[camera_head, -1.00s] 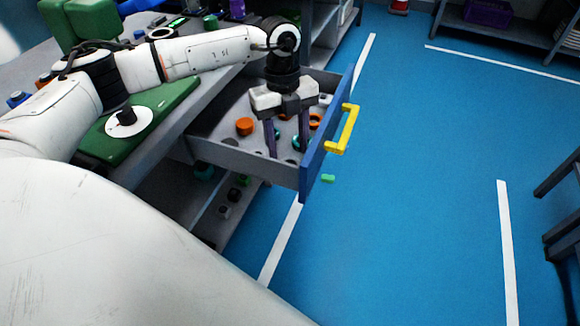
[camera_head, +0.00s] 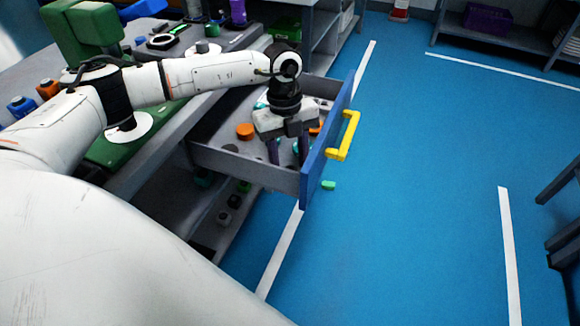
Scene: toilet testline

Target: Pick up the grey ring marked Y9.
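My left gripper (camera_head: 288,158) reaches down into the open drawer (camera_head: 245,165), with its two fingers apart. The lower finger ends are partly hidden behind the drawer's walls and front, so I cannot see whether anything is between them. I cannot make out a Y9 marking, and no grey ring can be told for certain. A small dark grey round piece (camera_head: 230,148) lies in the drawer, left of the gripper. The gripper and wrist cover part of the drawer's contents. My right gripper is not in view.
An orange cylinder (camera_head: 245,131) stands in the drawer left of the gripper. The blue drawer front with its yellow handle (camera_head: 349,136) juts over the floor.

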